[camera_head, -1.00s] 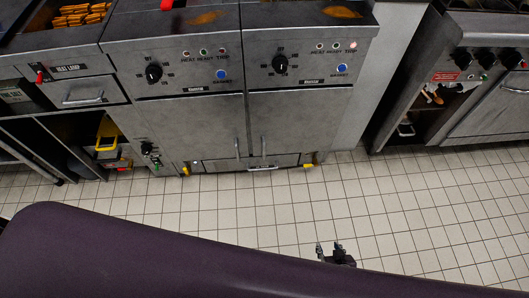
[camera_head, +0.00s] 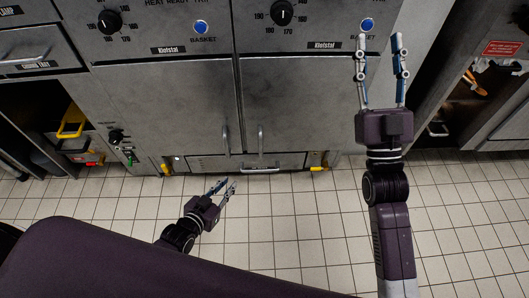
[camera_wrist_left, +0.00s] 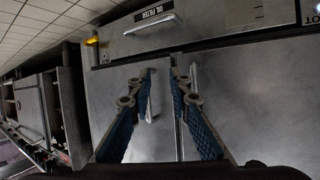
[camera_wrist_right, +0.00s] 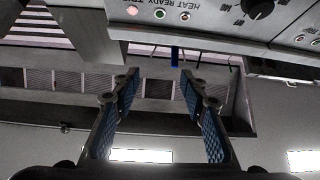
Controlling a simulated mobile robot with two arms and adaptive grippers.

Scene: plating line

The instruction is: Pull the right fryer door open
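The right fryer door (camera_head: 308,105) is a grey metal panel and looks shut. Its vertical bar handle (camera_head: 260,140) is near its left edge, beside the left door's handle (camera_head: 226,140). My left gripper (camera_head: 223,186) is open and empty, low in front of the doors, below both handles in the head view. In the left wrist view, which looks upside down, the right door's handle (camera_wrist_left: 151,100) shows beyond the left finger, partly hidden by it. My right gripper (camera_head: 379,42) is open and empty, raised near the fryer's right upper side; it also shows in the right wrist view (camera_wrist_right: 156,78).
A drawer labelled oil filter (camera_wrist_left: 215,18) lies below the doors, with yellow valve handles (camera_head: 319,169) near its ends. The control panel with knobs (camera_head: 282,12) is above. Shelves with a yellow item (camera_head: 70,122) are at left. The tiled floor (camera_head: 290,225) in front is clear.

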